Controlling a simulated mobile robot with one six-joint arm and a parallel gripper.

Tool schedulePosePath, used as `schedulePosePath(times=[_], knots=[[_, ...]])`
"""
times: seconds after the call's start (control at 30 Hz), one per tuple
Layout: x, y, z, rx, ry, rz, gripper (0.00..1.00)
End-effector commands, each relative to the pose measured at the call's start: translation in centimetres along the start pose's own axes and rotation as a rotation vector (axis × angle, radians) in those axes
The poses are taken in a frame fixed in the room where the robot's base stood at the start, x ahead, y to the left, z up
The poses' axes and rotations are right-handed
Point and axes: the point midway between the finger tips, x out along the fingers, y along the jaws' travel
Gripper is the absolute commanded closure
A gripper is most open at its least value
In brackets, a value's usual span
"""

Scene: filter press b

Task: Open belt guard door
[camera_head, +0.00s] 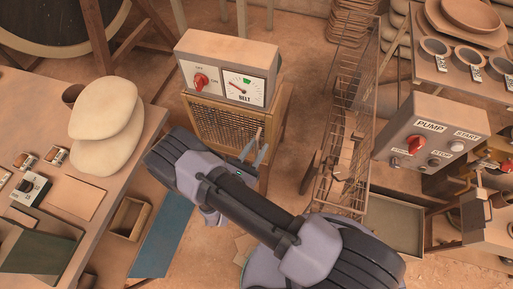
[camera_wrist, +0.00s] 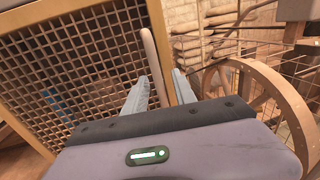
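The belt guard door (camera_head: 212,122) is a mesh panel in a yellow-brown frame, on the front of the cabinet under the BELT box. It looks shut in the head view. In the wrist view its mesh (camera_wrist: 75,70) fills the left side. A slim upright wooden handle (camera_head: 257,136) stands at the door's right edge; it also shows in the wrist view (camera_wrist: 152,52). My gripper (camera_head: 254,152) is in front of this handle. In the wrist view its two grey fingers (camera_wrist: 160,76) are apart, one on each side of the handle, with a narrow gap visible.
The BELT box (camera_head: 228,70) with a red switch and gauge tops the cabinet. A spoked wheel (camera_wrist: 262,100) and wire cage (camera_head: 350,130) stand to the right. A table (camera_head: 60,105) with sacks (camera_head: 105,115) is left, and the PUMP box (camera_head: 432,130) is farther right.

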Motion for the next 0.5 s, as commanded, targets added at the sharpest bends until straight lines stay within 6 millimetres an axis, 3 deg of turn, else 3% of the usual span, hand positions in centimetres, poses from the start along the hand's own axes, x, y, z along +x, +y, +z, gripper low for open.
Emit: schedulePosePath(times=[0.13,0.3,0.5], knots=[[-0.02,0.01,0.02,0.000,0.000,0.000,0.67],[-0.04,0.01,0.02,0.000,0.000,0.000,1.00],[-0.04,0.00,0.02,0.000,0.000,0.000,1.00]])
